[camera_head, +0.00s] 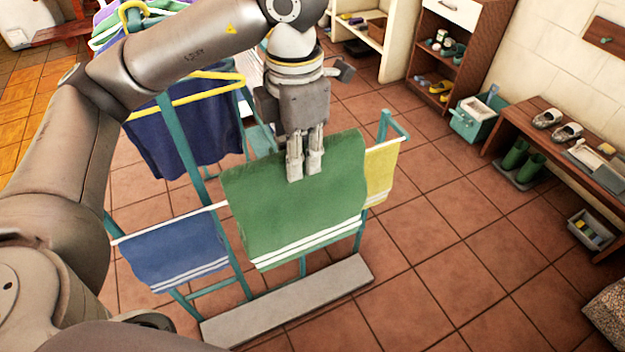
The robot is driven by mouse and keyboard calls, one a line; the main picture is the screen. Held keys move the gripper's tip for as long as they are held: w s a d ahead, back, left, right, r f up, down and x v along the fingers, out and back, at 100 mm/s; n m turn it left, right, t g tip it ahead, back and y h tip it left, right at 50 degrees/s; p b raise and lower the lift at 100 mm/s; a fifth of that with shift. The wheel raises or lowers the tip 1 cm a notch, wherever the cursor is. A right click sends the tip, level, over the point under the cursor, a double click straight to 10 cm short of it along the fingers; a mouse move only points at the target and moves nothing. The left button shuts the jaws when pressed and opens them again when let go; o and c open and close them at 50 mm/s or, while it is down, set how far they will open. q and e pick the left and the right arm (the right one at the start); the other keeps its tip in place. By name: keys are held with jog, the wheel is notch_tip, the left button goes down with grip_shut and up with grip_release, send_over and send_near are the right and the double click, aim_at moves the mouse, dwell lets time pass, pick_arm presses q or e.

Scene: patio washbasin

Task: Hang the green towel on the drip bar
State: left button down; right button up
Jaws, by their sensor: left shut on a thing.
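The green towel (285,215) hangs spread out with white stripes near its lower edge. My left gripper (304,176) points down at the towel's upper part and is shut on it; the towel hides the pinch itself. The pale drip bar (220,206) of the teal rack runs behind the green towel, between a blue towel (175,250) on the left and a yellow towel (381,172) on the right. The green towel's top edge appears above the bar's line. I cannot tell whether its cloth rests on the bar. My right gripper is not in view.
Clothes on yellow hangers (195,125) hang close behind my left arm. A grey slab (290,302) lies at the rack's foot. A wooden bench (555,150) with shoes and green boots (517,155) stands at the right. The tiled floor right of the rack is clear.

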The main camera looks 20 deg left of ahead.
pick_arm(q)
jog(key=w+a, duration=0.9)
jog(key=a, duration=0.2)
jog(key=shift+w+a+f+b, duration=0.15)
jog(key=shift+w+f+b, duration=0.15)
jog(key=shift+w+b, duration=0.1)
jog(key=shift+a, duration=0.1)
jog(key=w+a+p, duration=0.1)
jog(key=w+a, duration=0.1)
jog(key=a, duration=0.1)
jog(key=shift+w+a, duration=0.1)
jog(key=shift+w, duration=0.3)
jog(key=shift+f, duration=0.1)
dwell(0.3)
